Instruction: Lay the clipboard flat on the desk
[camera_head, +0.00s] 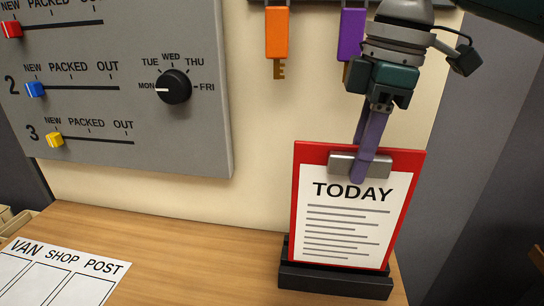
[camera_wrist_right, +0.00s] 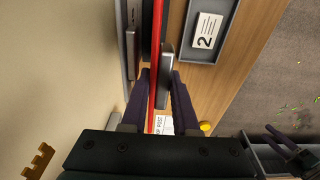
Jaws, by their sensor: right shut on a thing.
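The red clipboard (camera_head: 299,205) with its white TODAY sheet stands nearly upright in a black stand (camera_head: 335,281) at the right of the desk (camera_head: 190,245). My right gripper (camera_head: 359,178) comes from above and is shut on the clipboard at its grey metal clip, one finger in front of it. In the right wrist view the red board (camera_wrist_right: 157,50) shows edge-on between my right gripper's purple fingers (camera_wrist_right: 160,85).
A grey panel (camera_head: 190,125) with sliders and a dial hangs left. An orange key (camera_head: 277,35) and a purple key (camera_head: 350,28) hang behind my right wrist. A VAN SHOP POST sheet (camera_head: 65,275) lies at the front left. Bare desk lies between it and the stand.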

